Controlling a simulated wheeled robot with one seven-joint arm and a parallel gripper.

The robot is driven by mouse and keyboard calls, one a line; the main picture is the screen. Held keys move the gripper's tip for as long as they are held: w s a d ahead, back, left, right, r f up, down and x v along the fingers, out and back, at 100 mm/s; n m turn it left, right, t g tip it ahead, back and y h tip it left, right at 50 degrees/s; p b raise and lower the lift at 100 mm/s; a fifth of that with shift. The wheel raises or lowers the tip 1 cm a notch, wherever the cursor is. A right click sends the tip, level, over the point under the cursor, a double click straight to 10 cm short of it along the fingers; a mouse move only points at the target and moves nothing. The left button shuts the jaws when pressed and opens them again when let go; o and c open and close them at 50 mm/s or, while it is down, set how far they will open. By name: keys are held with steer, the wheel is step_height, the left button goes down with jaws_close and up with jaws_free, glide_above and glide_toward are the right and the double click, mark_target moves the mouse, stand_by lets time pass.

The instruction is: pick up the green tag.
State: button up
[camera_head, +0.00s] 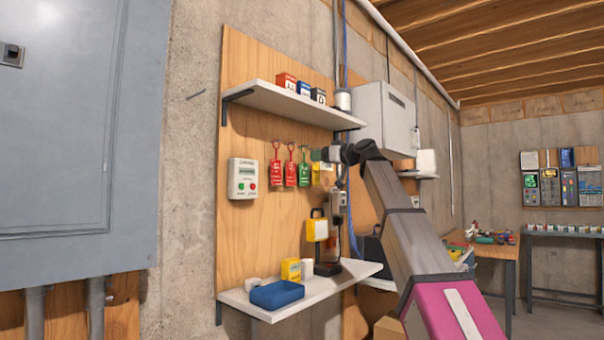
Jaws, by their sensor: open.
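The green tag (304,175) hangs at the right of the red-hooked ones, beside a red tag (290,174). My arm comes up from the lower right and bends over near the panel. My gripper (337,224) appears to point down, right of and lower than the green tag, apart from it. It is open and seems empty. Its fingers are small and partly lost against the things behind.
An upper shelf (262,97) holds small boxes. A white control box (243,178) is left of the tags. A grey cabinet (384,118) is behind my arm.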

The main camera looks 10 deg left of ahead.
mark_target(304, 160)
steer(key=x, duration=0.9)
steer(key=shift+d+f, duration=0.1)
steer(key=shift+f, duration=0.2)
steer(key=c, duration=0.7)
